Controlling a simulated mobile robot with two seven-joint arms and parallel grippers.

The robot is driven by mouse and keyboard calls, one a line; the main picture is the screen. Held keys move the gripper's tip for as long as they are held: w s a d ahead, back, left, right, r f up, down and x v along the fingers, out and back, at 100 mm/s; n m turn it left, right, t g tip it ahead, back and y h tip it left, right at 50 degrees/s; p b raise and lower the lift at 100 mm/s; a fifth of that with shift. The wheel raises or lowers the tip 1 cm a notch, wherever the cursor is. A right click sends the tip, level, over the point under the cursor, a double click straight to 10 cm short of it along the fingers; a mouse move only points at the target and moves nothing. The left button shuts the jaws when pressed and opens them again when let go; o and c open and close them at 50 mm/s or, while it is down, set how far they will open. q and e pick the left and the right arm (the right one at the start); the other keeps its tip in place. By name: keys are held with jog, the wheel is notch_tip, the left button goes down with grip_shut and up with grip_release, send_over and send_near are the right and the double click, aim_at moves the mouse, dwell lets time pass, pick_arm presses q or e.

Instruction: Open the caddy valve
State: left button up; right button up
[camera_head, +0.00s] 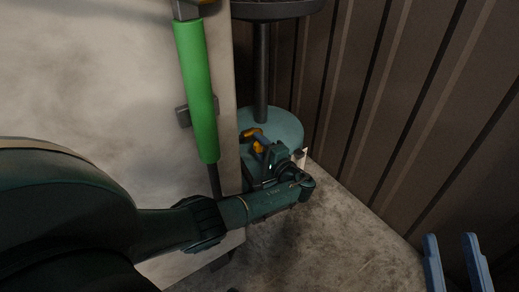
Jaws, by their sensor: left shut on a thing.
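The caddy is a teal round drum (288,127) with a dark upright post (261,75) and a wide dark pan (275,9) on top. It stands on the floor between a pale panel and the ribbed wall. A small orange-yellow valve part (250,134) shows at the drum's near left side. My left gripper (261,147) reaches across from the left and is shut on the valve part. The wrist and gripper body hide part of the valve and the lower drum. My right gripper is not in view.
A bright green cylinder (196,88) runs along the pale panel (95,75), close to my left forearm. The dark ribbed wall (400,110) closes off the right. Two blue bars (455,265) rise at the lower right. The floor (320,235) between is clear.

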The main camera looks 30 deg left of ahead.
pick_arm(q)
jog(key=shift+d+f+n+b, duration=0.1)
jog(key=shift+n+b, duration=0.3)
jog(key=shift+n, duration=0.4)
pick_arm(e)
jog(key=shift+w+d+r+n+t+y, duration=0.15)
jog(key=shift+r+n+t+y, duration=0.15)
jog(key=shift+r, duration=0.15)
jog(key=shift+w+r+n+t+y, duration=0.2)
jog(key=shift+r+n, duration=0.1)
jog(key=shift+r, duration=0.15)
pick_arm(q)
jog(key=o, duration=1)
jog(key=shift+c, duration=0.2)
pick_arm(e)
jog(key=shift+d, duration=0.1)
